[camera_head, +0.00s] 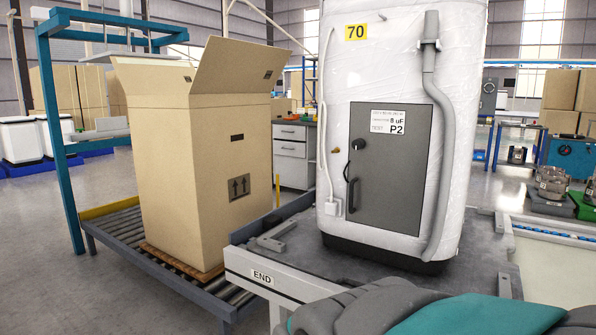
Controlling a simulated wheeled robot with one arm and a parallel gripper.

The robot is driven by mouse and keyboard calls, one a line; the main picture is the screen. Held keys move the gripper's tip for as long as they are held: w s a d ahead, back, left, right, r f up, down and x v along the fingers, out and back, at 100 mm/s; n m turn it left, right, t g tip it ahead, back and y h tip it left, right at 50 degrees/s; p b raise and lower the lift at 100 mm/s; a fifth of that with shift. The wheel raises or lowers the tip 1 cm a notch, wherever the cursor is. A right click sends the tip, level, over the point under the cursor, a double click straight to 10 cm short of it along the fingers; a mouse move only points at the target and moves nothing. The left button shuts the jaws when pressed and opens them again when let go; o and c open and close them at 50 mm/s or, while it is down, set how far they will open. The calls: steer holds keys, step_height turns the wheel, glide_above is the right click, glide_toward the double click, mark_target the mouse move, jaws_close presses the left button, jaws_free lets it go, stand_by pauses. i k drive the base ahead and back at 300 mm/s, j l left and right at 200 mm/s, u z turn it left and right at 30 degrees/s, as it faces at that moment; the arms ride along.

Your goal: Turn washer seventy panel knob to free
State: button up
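The washer (465,60) stands upright in white wrap, with a yellow "70" label (356,32) at its top left. A dark grey panel (388,190) sits on its face and looks closed. A small black knob (358,144) is at the panel's upper left. Its exact turn position is too small to tell. A black curved handle (351,195) is below the knob. A white tag (387,122) on the panel reads "8 uF" and "P2". My gripper is not in view, and nothing is seen touching the knob.
The washer stands on a dark platform (290,255) marked "END". A tall open carton (205,150) stands left on a roller conveyor (115,225). A grey hose (440,150) runs down the washer's right side. Grey and teal shapes fill the bottom edge. Space before the panel looks clear.

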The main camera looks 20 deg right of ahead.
mark_target(358, 144)
steer(key=z, duration=1.1)
